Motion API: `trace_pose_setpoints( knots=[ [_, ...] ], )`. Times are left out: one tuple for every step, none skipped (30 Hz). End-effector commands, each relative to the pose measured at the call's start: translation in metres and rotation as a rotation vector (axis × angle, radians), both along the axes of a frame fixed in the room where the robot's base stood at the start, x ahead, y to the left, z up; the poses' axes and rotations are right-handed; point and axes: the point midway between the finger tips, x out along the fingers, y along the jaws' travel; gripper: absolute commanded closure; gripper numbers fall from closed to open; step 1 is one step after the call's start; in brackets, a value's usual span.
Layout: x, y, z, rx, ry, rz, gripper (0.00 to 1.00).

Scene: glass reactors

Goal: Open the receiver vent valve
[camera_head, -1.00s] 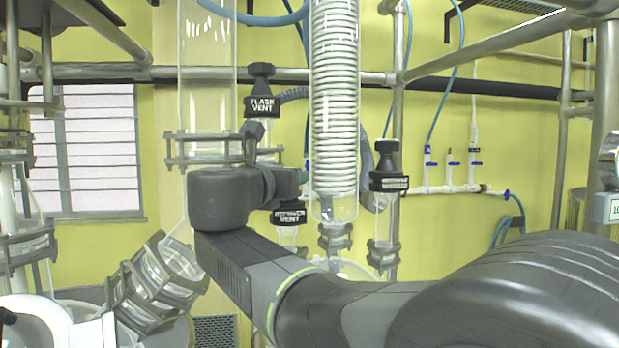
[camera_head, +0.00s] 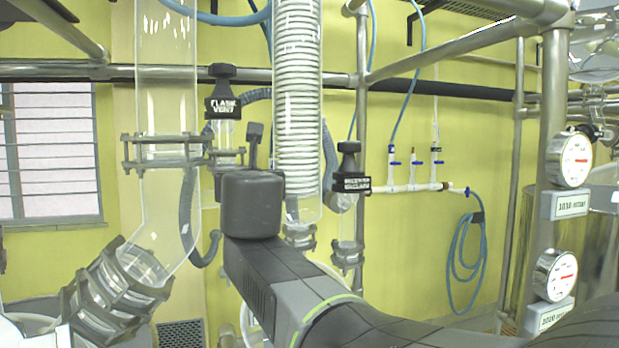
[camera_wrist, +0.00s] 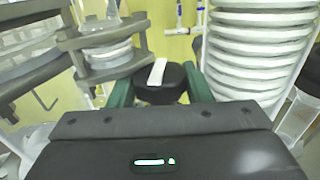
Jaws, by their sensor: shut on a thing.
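In the wrist view, my gripper (camera_wrist: 160,88) has its two dark green fingers on either side of a black valve knob (camera_wrist: 172,84) with a white bar-shaped mark on top. It is shut on this knob, which I take to be the receiver vent valve. In the head view, my dark wrist (camera_head: 251,205) stands in front of the glass column and hides the fingers and the held knob. The knob's label cannot be read now.
The black flask vent valve (camera_head: 222,92) is up and left of my wrist. Another black labelled valve (camera_head: 350,172) is to the right, its label unreadable. A coiled glass condenser (camera_head: 297,100) stands close by. Round gauges (camera_head: 569,160) are at the far right.

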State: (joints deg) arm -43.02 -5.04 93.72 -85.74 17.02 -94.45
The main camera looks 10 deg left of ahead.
Motion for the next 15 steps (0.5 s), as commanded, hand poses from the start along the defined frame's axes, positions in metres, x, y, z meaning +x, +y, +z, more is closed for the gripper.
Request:
trace_pose_setpoints(
  knots=[
    [0.0007, -0.0011, 0.0007, 0.000, 0.001, 0.015, 0.78],
    [0.0007, -0.0011, 0.0006, 0.000, 0.001, 0.024, 0.78],
    [0.0007, -0.0009, 0.0005, 0.000, 0.001, 0.037, 0.78],
    [0.0008, -0.0011, 0.0004, 0.000, 0.001, 0.046, 0.78],
    [0.0007, -0.0010, 0.0003, 0.000, 0.001, 0.055, 0.78],
    [0.0006, -0.0007, 0.0003, 0.000, 0.001, 0.066, 0.78],
    [0.0006, -0.0007, 0.0002, 0.000, 0.001, 0.074, 0.78],
    [0.0008, -0.0009, 0.0002, 0.000, 0.001, 0.082, 0.78],
    [0.0008, -0.0009, 0.0002, 0.000, 0.001, 0.092, 0.78],
    [0.0008, -0.0009, 0.0002, 0.000, 0.001, 0.099, 0.78],
    [0.0005, -0.0006, 0.0003, 0.000, 0.001, 0.107, 0.78],
    [0.0007, -0.0007, 0.0003, 0.000, 0.001, 0.116, 0.78],
    [0.0007, -0.0008, 0.0004, 0.000, 0.001, 0.123, 0.78],
    [0.0008, -0.0009, 0.0004, -0.001, 0.000, 0.128, 0.78],
    [0.0007, -0.0008, 0.0005, -0.001, 0.000, 0.137, 0.78]
  ],
)
